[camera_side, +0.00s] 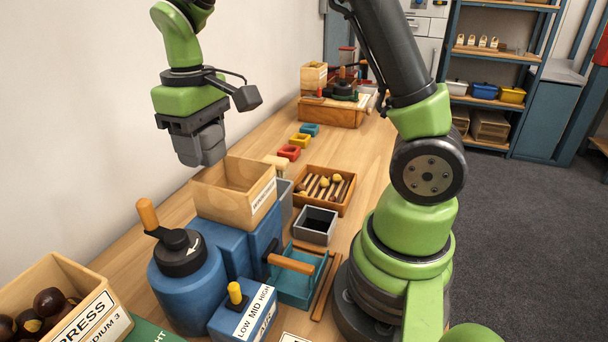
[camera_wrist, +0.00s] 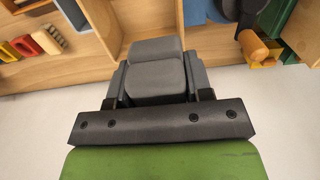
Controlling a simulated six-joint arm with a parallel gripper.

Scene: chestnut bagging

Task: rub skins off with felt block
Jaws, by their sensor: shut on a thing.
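My gripper (camera_side: 207,155) hangs high at the left, beside the wall and above the wooden box on the blue machine. It is shut on a grey rounded block, which looks like the felt block (camera_wrist: 157,75); in the wrist view it sits between the fingers. A wooden slatted tray (camera_side: 318,204) stands on the bench to the right of and beyond that box. Several chestnuts (camera_side: 325,182), some dark brown and some pale yellow, lie on its slats. My gripper is well apart from the tray.
The wooden box (camera_side: 226,203) stands beneath my gripper. A blue canister with a crank (camera_side: 188,285) stands nearer. A grey bin (camera_side: 315,238) sits in front of the tray. A chestnut crate (camera_side: 95,318) is at lower left.

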